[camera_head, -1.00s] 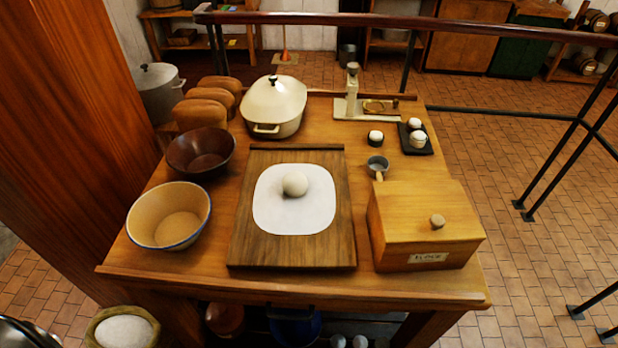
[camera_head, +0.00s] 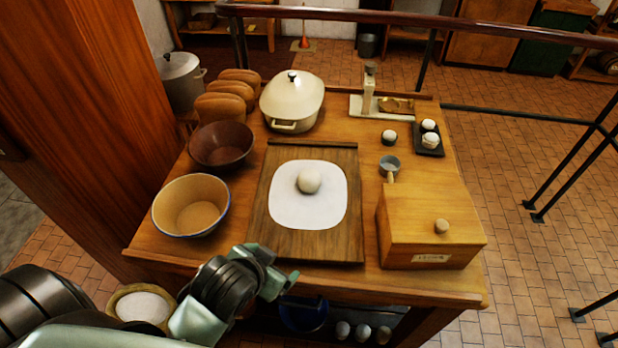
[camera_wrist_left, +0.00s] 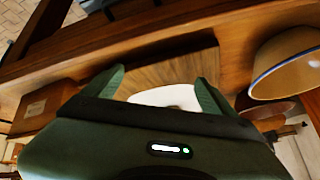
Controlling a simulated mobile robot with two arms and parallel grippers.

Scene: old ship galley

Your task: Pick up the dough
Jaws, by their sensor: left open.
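The dough (camera_head: 309,180) is a pale round ball on a white rounded sheet (camera_head: 318,216) on a dark wooden board (camera_head: 262,222) in the middle of the table. My left gripper (camera_head: 290,278) is at the table's front edge, in front of the board and short of the dough. In the left wrist view its two green fingers (camera_wrist_left: 160,88) stand apart with nothing between them touching. The white sheet (camera_wrist_left: 168,96) shows beyond them there; I cannot make out the dough in that view. My right gripper is not in view.
A cream bowl (camera_head: 191,205) and a brown bowl (camera_head: 221,146) stand left of the board. A lidded wooden box (camera_head: 430,225) and a small metal cup (camera_head: 389,164) stand to its right. A white lidded pot (camera_head: 292,100) and bread loaves (camera_head: 219,108) are behind.

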